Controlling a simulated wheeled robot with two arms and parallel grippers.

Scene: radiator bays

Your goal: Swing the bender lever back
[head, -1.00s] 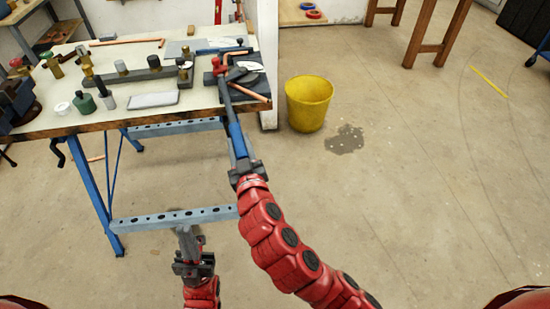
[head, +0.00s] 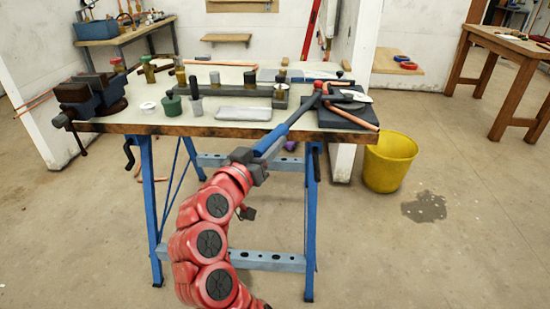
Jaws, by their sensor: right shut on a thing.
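The bender (head: 348,97) sits on a dark base plate at the right end of the workbench (head: 226,129). Its lever (head: 302,111) has a grey bar and a blue grip, and slants down and left from the red-tipped pivot end, out past the bench's front edge. My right gripper (head: 256,160) is shut on the lower end of the blue grip. A copper pipe (head: 352,117) lies across the bender base. A small dark part of my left gripper (head: 246,212) shows below, mostly hidden behind my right arm; its jaws cannot be made out.
A vise (head: 92,97) stands at the bench's left end. A yellow bucket (head: 389,162) stands on the floor right of the bench, by a wet patch (head: 425,207). Floor at right is open.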

